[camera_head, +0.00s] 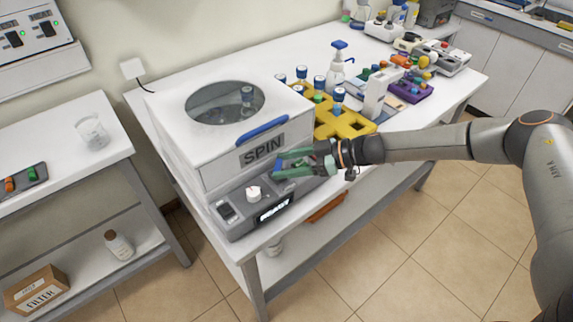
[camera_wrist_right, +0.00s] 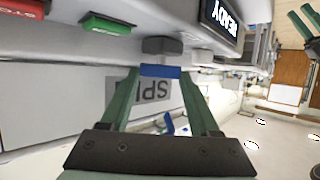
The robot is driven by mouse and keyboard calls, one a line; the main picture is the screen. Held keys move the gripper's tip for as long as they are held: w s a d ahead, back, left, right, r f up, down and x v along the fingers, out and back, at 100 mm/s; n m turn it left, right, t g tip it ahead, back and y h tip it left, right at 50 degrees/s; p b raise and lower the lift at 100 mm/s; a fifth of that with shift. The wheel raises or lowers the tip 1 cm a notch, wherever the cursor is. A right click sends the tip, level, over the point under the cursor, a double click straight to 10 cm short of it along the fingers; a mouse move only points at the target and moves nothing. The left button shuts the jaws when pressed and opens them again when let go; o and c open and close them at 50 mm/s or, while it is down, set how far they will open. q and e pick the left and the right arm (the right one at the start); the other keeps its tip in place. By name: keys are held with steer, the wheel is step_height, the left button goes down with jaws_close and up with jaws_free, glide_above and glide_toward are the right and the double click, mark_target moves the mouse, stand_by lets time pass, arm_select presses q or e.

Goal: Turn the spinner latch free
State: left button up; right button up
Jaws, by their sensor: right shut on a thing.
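The spinner (camera_head: 225,125) is a white box with a round window in its lid, a blue handle (camera_head: 262,131) and a SPIN label. Its grey front panel has a white knob (camera_head: 254,194) and a display reading READY (camera_head: 275,208). The spinner latch is a small blue piece on a grey block. In the right wrist view, the latch (camera_wrist_right: 160,71) sits between the green fingertips of my right gripper (camera_head: 277,169), which is shut on it. Two green fingers at the top right edge of the wrist view look like my left gripper (camera_wrist_right: 305,22), cut off by the edge.
A yellow rack (camera_head: 352,125) with blue-capped vials stands right of the spinner, with a pump bottle (camera_head: 336,72) behind it. Several instruments crowd the back of the bench. A side table at left holds a glass beaker (camera_head: 92,133). The bench's front right is clear.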

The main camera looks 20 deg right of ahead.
steer(key=n+g, duration=0.1)
steer(key=n+g+y+b, duration=0.1)
steer(key=shift+w+d+f+g+b, duration=0.1)
steer(key=shift+w+f+g+b, duration=0.1)
steer(key=shift+w+g+b, duration=0.1)
steer(key=shift+w+n+g+b, duration=0.15)
steer(key=shift+n+g+b, duration=0.75)
steer(key=shift+n+b, duration=0.15)
steer(key=shift+r+n+g+b, duration=0.15)
steer(key=shift+n+g+b, duration=0.3)
steer(key=shift+g+b, duration=0.15)
steer(key=shift+y, duration=0.3)
steer(key=o, duration=1.4)
steer(key=shift+r, duration=0.1)
steer(key=shift+c, duration=0.2)
